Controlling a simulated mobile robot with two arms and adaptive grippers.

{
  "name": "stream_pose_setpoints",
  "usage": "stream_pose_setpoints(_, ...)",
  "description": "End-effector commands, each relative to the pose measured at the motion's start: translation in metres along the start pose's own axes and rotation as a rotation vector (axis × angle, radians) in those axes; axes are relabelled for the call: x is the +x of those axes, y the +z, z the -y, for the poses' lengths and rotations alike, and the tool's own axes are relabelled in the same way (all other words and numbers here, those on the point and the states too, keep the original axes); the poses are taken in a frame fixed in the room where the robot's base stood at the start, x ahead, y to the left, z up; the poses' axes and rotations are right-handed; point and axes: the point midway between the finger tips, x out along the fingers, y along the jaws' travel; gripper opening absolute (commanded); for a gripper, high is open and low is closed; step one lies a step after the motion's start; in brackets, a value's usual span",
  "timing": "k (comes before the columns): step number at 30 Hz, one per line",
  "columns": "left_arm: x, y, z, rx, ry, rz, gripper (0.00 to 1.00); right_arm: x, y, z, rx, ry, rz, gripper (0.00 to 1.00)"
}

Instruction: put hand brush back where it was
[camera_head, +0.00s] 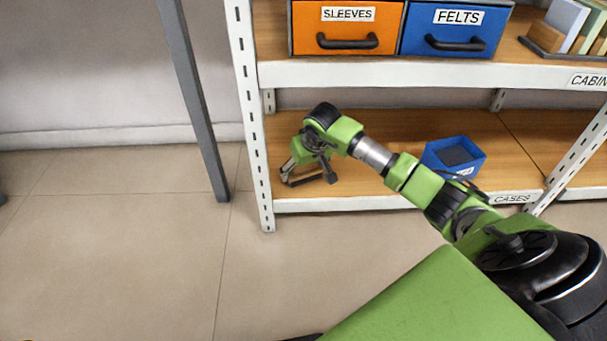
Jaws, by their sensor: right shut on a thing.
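My right arm reaches in from the lower right to the left end of the lower wooden shelf (390,135). My right gripper (306,178) is at that end, low over the shelf board and near the left post. It is shut on a small dark thing between its fingers, which I take to be the hand brush (302,182). The brush is mostly hidden by the gripper, and I cannot tell whether it touches the board. My left gripper is not in view.
A blue open box (437,163) with dark contents stands on the lower shelf, right of the gripper. The white left post (252,130) is close to the gripper. Above are an orange SLEEVES drawer (345,22) and a blue FELTS drawer (450,25). Board between gripper and box is partly clear.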

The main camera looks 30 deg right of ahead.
Motion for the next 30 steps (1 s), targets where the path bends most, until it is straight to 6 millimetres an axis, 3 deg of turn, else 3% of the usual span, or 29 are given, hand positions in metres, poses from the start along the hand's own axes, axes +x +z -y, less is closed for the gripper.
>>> stream_pose_setpoints(10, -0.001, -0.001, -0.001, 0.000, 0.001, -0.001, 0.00, 0.002, 0.000, -0.001, 0.001, 0.001, -0.002, 0.55)
stream_pose_setpoints(11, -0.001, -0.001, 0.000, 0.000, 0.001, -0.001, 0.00, 0.002, 0.000, -0.001, 0.001, 0.001, -0.001, 0.77)
stream_pose_setpoints(12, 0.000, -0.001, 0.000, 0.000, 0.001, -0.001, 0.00, 0.001, 0.000, -0.001, 0.001, 0.001, -0.001, 0.88)
stream_pose_setpoints(13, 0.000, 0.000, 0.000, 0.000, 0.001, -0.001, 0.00, 0.001, 0.000, -0.001, 0.001, 0.001, -0.001, 0.89)
stream_pose_setpoints(25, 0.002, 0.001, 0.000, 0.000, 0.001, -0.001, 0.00, -0.002, -0.001, 0.000, 0.001, -0.001, -0.001, 0.89)
stream_pose_setpoints(30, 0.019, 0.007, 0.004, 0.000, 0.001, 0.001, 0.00, -0.026, -0.004, -0.002, -0.001, 0.002, -0.003, 0.89)
